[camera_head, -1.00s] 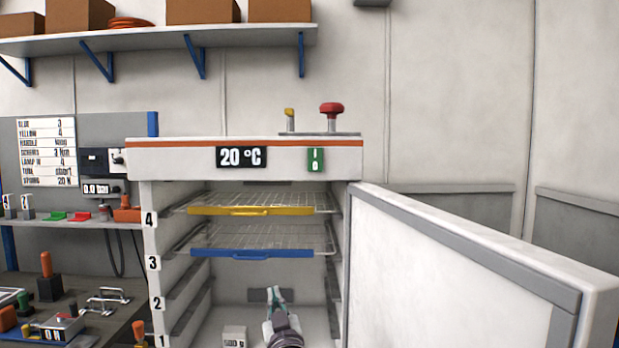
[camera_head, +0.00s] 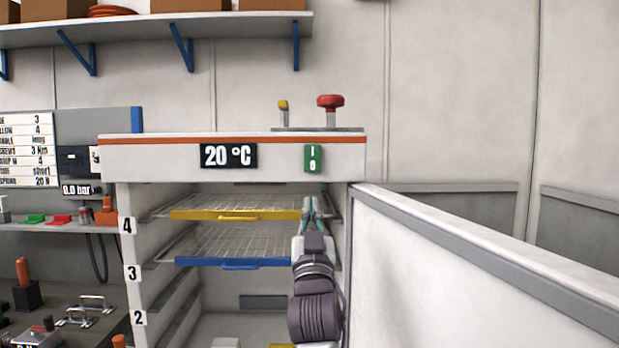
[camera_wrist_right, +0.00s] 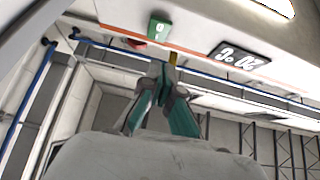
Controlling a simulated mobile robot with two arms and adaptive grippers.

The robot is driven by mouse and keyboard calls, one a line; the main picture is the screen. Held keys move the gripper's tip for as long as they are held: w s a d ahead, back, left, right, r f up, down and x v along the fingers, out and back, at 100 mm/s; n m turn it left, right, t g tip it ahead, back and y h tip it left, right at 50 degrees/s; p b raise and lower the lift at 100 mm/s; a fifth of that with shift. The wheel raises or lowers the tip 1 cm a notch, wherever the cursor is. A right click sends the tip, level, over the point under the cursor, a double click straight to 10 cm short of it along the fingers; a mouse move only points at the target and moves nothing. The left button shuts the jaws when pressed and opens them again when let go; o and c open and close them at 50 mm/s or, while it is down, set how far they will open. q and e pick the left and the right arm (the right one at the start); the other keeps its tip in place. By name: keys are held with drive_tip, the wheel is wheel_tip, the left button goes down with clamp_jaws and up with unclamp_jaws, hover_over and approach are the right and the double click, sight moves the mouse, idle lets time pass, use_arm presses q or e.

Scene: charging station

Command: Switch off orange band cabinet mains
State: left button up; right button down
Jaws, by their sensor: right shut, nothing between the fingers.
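The white cabinet with the orange band (camera_head: 270,141) stands in front of me, its front open. Its green mains switch (camera_head: 313,158), marked I and 0, sits on the top panel right of the 20 °C display (camera_head: 228,156). My right gripper (camera_head: 309,203) is shut and empty, below the switch and apart from it, in front of the right end of the yellow-edged shelf. In the right wrist view the green switch (camera_wrist_right: 160,27) lies beyond the closed fingertips (camera_wrist_right: 162,78). I cannot tell the switch position. My left gripper is not in view.
The open white door (camera_head: 430,265) stretches out to the right of my right arm. Yellow-edged (camera_head: 240,214) and blue-edged (camera_head: 230,262) shelves are inside the cabinet. A red knob (camera_head: 330,102) and a yellow-tipped post (camera_head: 283,106) stand on top. A bench with tools is at left.

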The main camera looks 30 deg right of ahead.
sight(309, 167)
drive_tip(key=p+x, duration=0.1)
drive_tip(key=x, duration=0.2)
drive_tip(key=f+p+x, duration=0.1)
drive_tip(key=p+x, duration=0.1)
drive_tip(key=x, duration=0.2)
drive_tip(key=w+p+x, duration=0.1)
drive_tip(key=x, duration=0.2)
drive_tip(key=shift+w+d, duration=0.15)
drive_tip(key=shift+d, duration=0.25)
drive_tip(key=shift+w+d+f, duration=0.15)
drive_tip(key=shift+w+d, duration=0.15)
drive_tip(key=shift+w, duration=0.2)
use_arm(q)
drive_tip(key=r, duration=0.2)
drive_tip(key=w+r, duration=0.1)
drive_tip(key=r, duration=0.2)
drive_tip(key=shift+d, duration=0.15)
